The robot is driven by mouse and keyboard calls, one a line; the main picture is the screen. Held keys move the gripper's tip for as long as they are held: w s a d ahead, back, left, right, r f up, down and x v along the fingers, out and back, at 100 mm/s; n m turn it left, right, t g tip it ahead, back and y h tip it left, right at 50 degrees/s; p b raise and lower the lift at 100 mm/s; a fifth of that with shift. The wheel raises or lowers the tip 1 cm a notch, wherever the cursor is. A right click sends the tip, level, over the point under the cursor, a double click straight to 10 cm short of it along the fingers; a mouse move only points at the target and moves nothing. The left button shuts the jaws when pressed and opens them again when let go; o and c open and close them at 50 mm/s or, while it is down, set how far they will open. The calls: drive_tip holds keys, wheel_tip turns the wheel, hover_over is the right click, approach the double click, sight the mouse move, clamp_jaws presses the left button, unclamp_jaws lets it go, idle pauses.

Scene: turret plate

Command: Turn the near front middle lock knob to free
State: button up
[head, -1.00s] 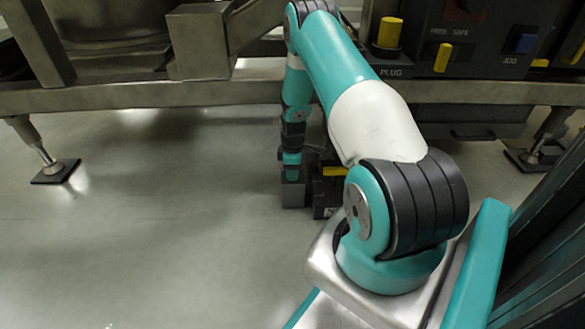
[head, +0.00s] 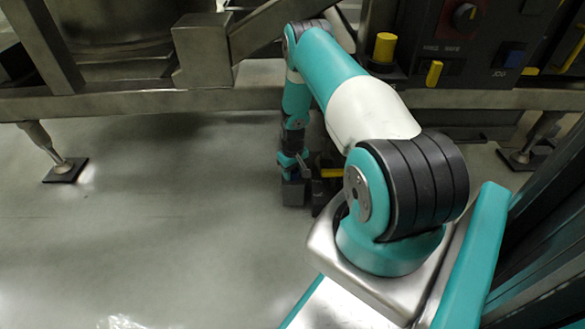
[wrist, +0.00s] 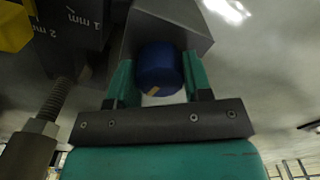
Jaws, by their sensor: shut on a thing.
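A blue round knob (wrist: 160,68) with a small pale mark on its edge sits on the face of a grey block (wrist: 172,25) in the wrist view. My gripper (wrist: 160,80) has a teal finger on each side of the knob and is shut on it. In the head view my gripper (head: 293,160) is low, just above the grey block (head: 293,192) near the floor. The knob is mostly hidden there. The knob's lock or free marking cannot be read.
A dark block with a yellow part (head: 331,173) stands right beside the grey block. A steel frame beam (head: 140,101) crosses above. A dark panel with a yellow lever (head: 434,73) and a red knob (head: 465,15) is at upper right. Open floor (head: 130,230) lies left.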

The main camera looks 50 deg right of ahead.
drive_tip(key=m+p, duration=0.2)
drive_tip(key=m, duration=0.4)
drive_tip(key=shift+s+m, duration=0.1)
drive_tip(key=shift+m, duration=0.3)
idle(0.3)
drive_tip(key=o, duration=0.9)
drive_tip(key=shift+o, duration=0.2)
wheel_tip(320, 180, up, 17)
drive_tip(key=p, duration=0.7)
drive_tip(key=shift+r+p, duration=0.2)
drive_tip(key=shift+p, duration=0.15)
